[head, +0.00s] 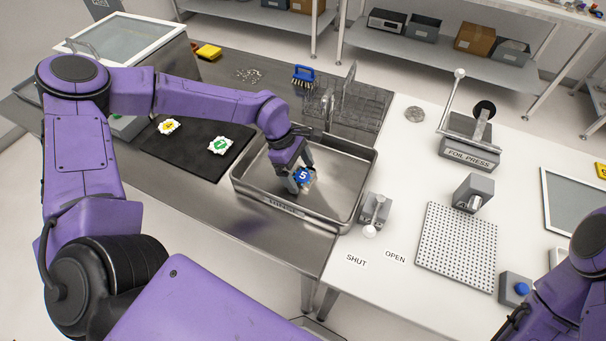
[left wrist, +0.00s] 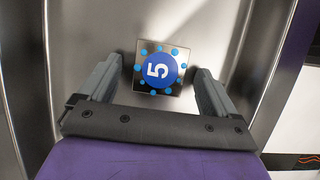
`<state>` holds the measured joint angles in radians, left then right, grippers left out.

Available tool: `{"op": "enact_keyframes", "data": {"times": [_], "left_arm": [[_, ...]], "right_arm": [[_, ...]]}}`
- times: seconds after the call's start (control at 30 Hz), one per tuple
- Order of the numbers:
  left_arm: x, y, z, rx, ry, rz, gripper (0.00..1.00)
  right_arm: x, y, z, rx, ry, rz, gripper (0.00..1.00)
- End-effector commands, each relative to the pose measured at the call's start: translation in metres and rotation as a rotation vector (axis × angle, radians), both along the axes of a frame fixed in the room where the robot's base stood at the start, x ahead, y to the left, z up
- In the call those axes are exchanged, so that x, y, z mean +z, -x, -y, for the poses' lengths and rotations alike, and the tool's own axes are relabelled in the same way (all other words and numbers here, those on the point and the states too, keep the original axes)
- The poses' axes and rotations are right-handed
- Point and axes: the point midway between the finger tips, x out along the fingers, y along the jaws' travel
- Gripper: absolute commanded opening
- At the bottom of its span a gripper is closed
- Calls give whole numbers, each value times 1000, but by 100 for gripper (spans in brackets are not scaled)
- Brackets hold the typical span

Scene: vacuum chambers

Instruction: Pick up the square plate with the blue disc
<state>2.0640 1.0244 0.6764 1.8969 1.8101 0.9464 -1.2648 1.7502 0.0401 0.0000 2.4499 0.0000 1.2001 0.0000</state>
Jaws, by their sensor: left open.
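The square plate (left wrist: 172,88) with a blue disc marked 5 (left wrist: 158,70) lies in the steel tray (head: 250,195). Smaller blue dots ring the disc. In the head view the blue disc (head: 303,175) shows beside my left fingertips, which hide part of the plate. My left gripper (head: 297,180) points down into the tray and is open. In the left wrist view its two fingers (left wrist: 157,78) stand left and right of the plate, with a gap on each side. My right arm shows at the lower right, but its gripper is out of view.
A plate with a yellow disc (head: 169,126) and one with a green disc (head: 220,145) lie on a black mat (head: 185,155). The tray walls rise around my left gripper. A wire rack (head: 345,100) stands behind the tray, and a small grey valve block (head: 375,208) to its right.

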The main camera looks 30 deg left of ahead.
Motion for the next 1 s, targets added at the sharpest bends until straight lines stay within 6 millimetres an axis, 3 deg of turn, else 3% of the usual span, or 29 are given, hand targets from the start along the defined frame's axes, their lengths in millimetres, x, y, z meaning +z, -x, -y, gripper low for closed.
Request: {"op": "enact_keyframes", "data": {"times": [0.13, 0.3, 0.4, 0.63, 0.77, 0.87, 1.0], "left_arm": [[0, 0, 0, 1, 0, 1, 88], [0, 0, 0, 1, 0, 1, 33], [1, 0, 0, 1, 1, 2, 6], [3, -1, 0, 1, 1, 3, 5], [13, -1, 0, 1, 2, 5, 5], [32, -2, 0, 1, 2, 10, 5], [66, 27, 11, -2, 6, 11, 5]], "right_arm": [[-1, 0, 0, 0, -1, -1, 0], [-1, 0, 0, 0, -1, -1, 0], [-1, 0, 0, 0, 0, 0, 0], [-1, 0, 0, 0, 0, 0, 0], [-4, 0, 0, 0, 0, 0, 0], [-8, 0, 0, 0, 0, 0, 0], [-20, 0, 0, 0, 0, 0, 0]]}}
